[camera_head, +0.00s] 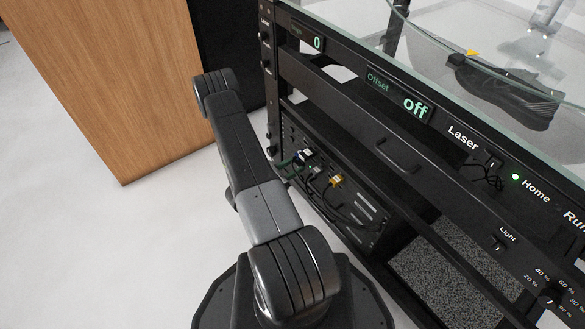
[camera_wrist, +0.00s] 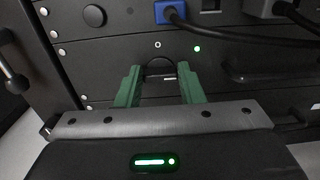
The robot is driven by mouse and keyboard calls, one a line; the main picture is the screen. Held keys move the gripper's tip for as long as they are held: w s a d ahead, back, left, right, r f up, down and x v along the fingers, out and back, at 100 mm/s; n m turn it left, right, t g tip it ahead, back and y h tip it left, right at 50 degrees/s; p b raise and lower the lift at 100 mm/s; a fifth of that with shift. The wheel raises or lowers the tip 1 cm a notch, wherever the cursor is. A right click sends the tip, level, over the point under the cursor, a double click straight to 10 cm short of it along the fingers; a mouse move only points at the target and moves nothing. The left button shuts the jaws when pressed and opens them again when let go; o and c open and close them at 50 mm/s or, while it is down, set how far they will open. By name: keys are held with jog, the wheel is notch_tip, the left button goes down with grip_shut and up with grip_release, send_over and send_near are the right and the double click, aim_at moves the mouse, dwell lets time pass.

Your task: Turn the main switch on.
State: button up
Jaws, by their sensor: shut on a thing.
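In the wrist view, the two green fingers of my gripper (camera_wrist: 159,75) reach to a black front panel. The dark round main switch (camera_wrist: 158,67) sits between the fingertips, with a small light mark near its lower edge. The fingers are shut on the switch, one on each side. A small white ring mark is above it, and a green lamp (camera_wrist: 197,49) is lit up and to the right. In the head view, my arm hides most of the gripper, and I cannot make out the switch there.
A blue plug (camera_wrist: 168,12) and dark cables are above the switch. The black rack (camera_head: 330,190) stands right of my arm, with a display reading "off" (camera_head: 414,107) and protruding handles. A wooden cabinet (camera_head: 110,80) stands left. Pale floor (camera_head: 60,230) is clear at lower left.

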dwell(0.3)
jog(key=o, duration=1)
jog(key=p+v, duration=0.3)
jog(key=v, duration=1)
jog(key=shift+s+a, duration=0.25)
jog(key=shift+a, duration=0.1)
jog(key=shift+b+x, duration=1.5)
jog(key=shift+x, duration=5.45)
jog(key=shift+a, duration=0.1)
